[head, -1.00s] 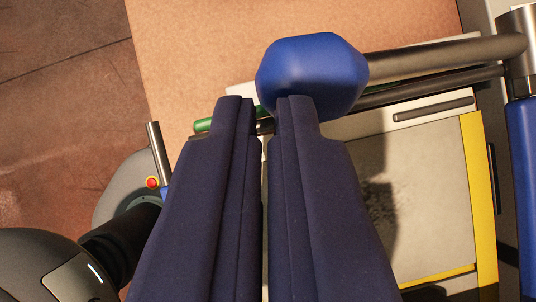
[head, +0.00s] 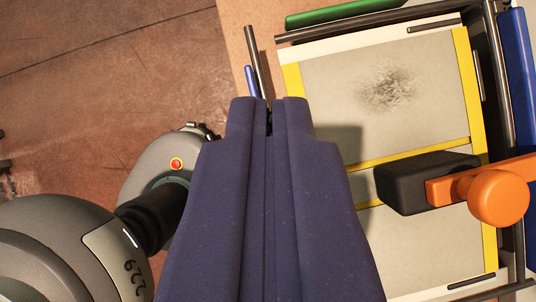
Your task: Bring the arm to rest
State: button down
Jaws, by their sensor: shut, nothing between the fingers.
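My gripper (head: 269,106) points up the middle of the head view. Its two dark blue padded fingers are together, with no object between the tips. The tips sit over the left border of a pale panel bed (head: 345,62) with yellow edging. How high they are above it cannot be told. The fingers hide part of the bed's left side.
A black block with an orange arm and knob (head: 498,197) stands on the bed at right. Dark rails (head: 370,30) and a green bar (head: 340,13) run along the top; a blue bar (head: 518,75) is at right. Brown floor (head: 90,110) lies clear at upper left.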

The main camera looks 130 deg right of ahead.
jog(key=shift+d+r, duration=0.1)
dwell(0.4)
jog(key=w+d+r+m+t+h, duration=0.2)
jog(key=r+m+t, duration=0.1)
jog(key=r, duration=0.8)
jog(key=w+d+r+m+t+h, duration=0.1)
jog(key=w+r+m+t, duration=0.15)
jog(key=r, duration=0.85)
jog(key=w+d+r+m+t+h, duration=0.1)
jog(key=d+r+m+t+h, duration=0.2)
jog(key=r, duration=0.8)
jog(key=s+d+r+m+t, duration=0.1)
jog(key=s+r+m+t, duration=0.1)
jog(key=r, duration=0.5)
jog(key=s+d+r+m+t, duration=0.1)
jog(key=s+r+m+t, duration=0.1)
jog(key=s+r, duration=0.2)
notch_tip(320, 180, up, 3)
jog(key=shift+d+r, duration=0.1)
jog(key=shift+d, duration=0.05)
jog(key=shift+w+m, duration=0.1)
jog(key=shift+m, duration=0.15)
